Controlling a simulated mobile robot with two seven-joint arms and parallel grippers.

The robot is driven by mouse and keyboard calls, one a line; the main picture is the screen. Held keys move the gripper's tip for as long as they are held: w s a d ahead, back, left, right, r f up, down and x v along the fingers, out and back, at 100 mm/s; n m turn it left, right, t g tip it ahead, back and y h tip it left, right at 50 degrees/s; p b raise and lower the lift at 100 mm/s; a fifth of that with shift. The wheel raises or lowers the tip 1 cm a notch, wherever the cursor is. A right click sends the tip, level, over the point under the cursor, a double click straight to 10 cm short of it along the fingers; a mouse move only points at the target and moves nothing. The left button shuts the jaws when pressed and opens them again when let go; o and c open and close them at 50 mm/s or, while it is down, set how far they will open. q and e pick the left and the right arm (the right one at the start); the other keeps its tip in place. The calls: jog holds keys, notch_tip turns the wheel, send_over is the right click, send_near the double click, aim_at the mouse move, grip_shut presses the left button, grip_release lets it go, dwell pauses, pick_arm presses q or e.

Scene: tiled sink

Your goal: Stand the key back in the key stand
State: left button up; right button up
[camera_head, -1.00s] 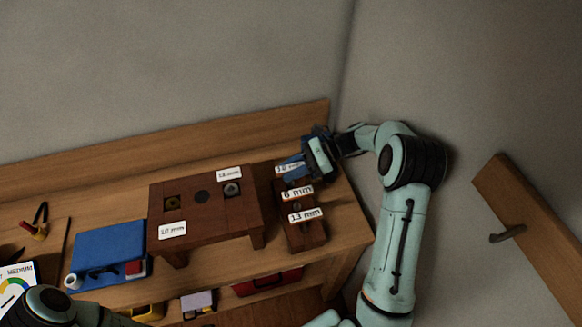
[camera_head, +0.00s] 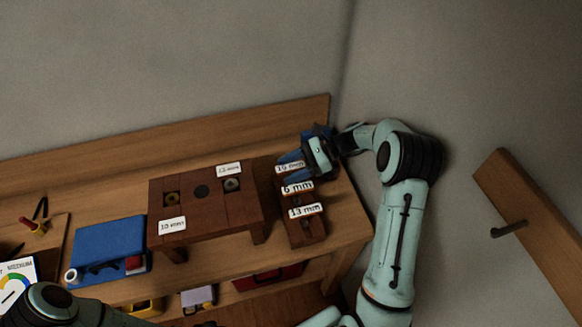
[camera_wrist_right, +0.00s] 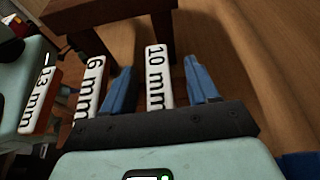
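The key stand (camera_head: 308,234) is a dark wooden block near the right end of the bench, with white labels 10 mm (camera_head: 290,168), 6 mm (camera_head: 297,188) and 13 mm (camera_head: 306,211). My right gripper (camera_head: 290,163) is over its far end. In the right wrist view the blue fingers (camera_wrist_right: 162,85) are apart, one on each side of the 10 mm label (camera_wrist_right: 159,75). I cannot make out a key between them; the gripper hides part of the stand. My left gripper is out of view; only part of the left arm shows at bottom left.
A brown wooden table-like block (camera_head: 207,213) with labelled holes stands just left of the stand. A blue case (camera_head: 108,246) lies further left. A low back board (camera_head: 180,146) borders the bench, and a wooden rail with a peg (camera_head: 530,225) is at right.

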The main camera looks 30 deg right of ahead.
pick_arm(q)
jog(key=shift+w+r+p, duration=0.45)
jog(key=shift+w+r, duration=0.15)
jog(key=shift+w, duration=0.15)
pick_arm(e)
notch_tip(320, 180, up, 20)
dwell(0.3)
